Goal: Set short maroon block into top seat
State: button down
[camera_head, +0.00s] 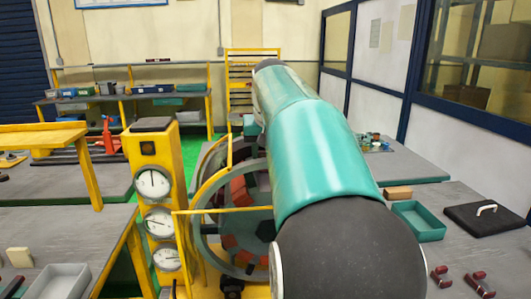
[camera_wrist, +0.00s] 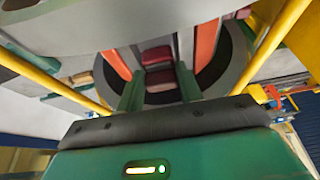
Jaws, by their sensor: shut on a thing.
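The stator ring (camera_head: 203,240) stands upright in the middle of the head view, with red-orange and maroon pieces around its inside; my arm covers its right side. In the wrist view the grey ring (camera_wrist: 235,65) fills the upper part, with orange pieces (camera_wrist: 206,45) at its inside. My gripper (camera_wrist: 159,68) has its two green fingers pointing into the ring opening, shut on a maroon block (camera_wrist: 156,55) between them. A second maroon face (camera_wrist: 161,77) shows just below it; I cannot tell whether it is a separate block. The top seat is not clearly visible.
A yellow gauge column (camera_head: 155,200) stands left of the ring, and yellow frame bars (camera_head: 225,210) cross in front of it. A grey tray (camera_head: 60,282) sits at left.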

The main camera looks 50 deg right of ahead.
jog(key=shift+f, duration=0.2)
jog(key=c, duration=0.9)
grip_release()
jog(key=shift+o, duration=0.2)
jog(key=v, duration=1.3)
jog(key=shift+r, duration=0.35)
